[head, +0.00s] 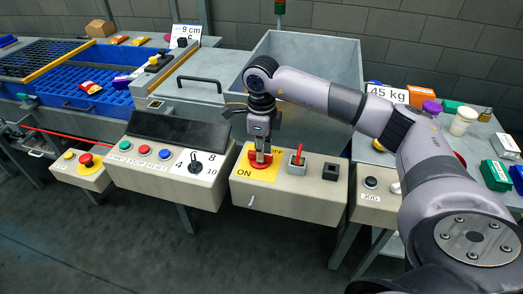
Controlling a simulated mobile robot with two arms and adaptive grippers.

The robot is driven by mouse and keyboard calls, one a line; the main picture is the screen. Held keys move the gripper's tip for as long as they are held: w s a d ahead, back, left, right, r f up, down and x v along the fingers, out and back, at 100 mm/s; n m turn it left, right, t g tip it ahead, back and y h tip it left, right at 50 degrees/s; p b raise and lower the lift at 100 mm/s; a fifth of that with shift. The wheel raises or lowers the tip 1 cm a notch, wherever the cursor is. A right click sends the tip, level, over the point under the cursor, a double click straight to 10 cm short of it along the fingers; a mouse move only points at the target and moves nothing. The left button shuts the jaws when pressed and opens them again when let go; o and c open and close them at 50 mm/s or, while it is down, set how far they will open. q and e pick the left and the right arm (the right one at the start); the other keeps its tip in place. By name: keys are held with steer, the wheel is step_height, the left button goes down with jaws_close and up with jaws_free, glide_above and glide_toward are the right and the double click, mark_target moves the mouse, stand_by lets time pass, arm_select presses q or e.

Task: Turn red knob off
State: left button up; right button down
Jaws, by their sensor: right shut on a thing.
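The red knob (261,163) sits on a yellow plate (245,172) marked ON, with part of OFF showing, on the top of a beige control box (285,200). My right gripper (262,158) comes down onto the knob from above and is shut on it. The fingers cover much of the knob, so its exact angle is hard to tell. My left gripper is not in view.
Right of the knob stand a red-handled switch (298,156) and a black switch (330,171). Another control box (165,168) with coloured buttons is to the left. A grey metal bin (305,45) is behind. Jars and packages lie at right.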

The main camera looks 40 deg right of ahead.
steer(key=c, duration=1.6)
jaws_free()
step_height(320, 180, up, 12)
